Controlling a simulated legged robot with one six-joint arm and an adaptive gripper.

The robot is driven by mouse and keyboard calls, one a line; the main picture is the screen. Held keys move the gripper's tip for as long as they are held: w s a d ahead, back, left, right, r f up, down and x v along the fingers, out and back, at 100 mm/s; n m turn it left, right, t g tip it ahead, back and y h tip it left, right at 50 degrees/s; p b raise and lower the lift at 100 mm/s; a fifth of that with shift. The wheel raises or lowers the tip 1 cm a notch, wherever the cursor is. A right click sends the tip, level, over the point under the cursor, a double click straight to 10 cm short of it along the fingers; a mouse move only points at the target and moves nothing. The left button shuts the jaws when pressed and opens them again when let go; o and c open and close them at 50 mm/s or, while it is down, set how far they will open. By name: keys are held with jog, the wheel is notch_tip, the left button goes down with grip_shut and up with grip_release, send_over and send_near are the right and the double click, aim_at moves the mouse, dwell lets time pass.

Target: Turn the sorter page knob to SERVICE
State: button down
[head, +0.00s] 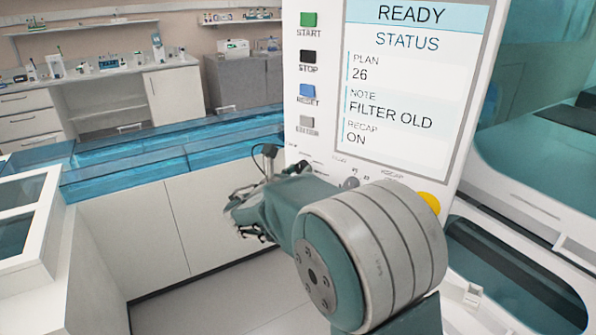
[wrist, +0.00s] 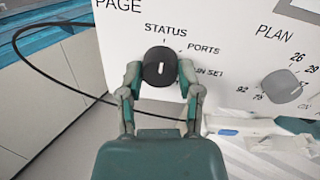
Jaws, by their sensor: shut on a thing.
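The black page knob (wrist: 160,65) sits on the white sorter panel under the word PAGE in the wrist view. Its white mark stands about upright, in line with STATUS above it. PORTS and a partly covered label ending in "N SET" are to its right; no SERVICE label shows. My gripper (wrist: 160,76) has one finger on each side of the knob and is shut on it. In the head view the sorter screen (head: 407,80) reads READY and STATUS. There my gripper (head: 246,214) is at the left of my arm, and the knob is hidden.
A grey PLAN knob (wrist: 282,86) with numbers around it is to the right on the same panel. START (head: 309,20), STOP and RESET buttons run down the screen's left side. A yellow button (head: 430,202) is below the screen. A black cable loops left of my gripper.

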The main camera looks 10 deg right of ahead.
jog(key=m, duration=0.5)
jog(key=shift+f, duration=0.1)
jog(key=m, duration=0.6)
jog(key=shift+f+h, duration=0.1)
jog(key=shift+h, duration=0.2)
jog(key=m, duration=0.5)
jog(key=shift+f+m, duration=0.1)
jog(key=shift+m, duration=0.3)
jog(key=shift+a+f+m+g, duration=0.1)
jog(key=shift+m+g, duration=0.3)
jog(key=shift+m, duration=5.65)
jog(key=shift+f+m+g, duration=0.1)
jog(key=shift+m+g, duration=0.3)
jog(key=shift+m, duration=5.65)
jog(key=shift+r, duration=0.1)
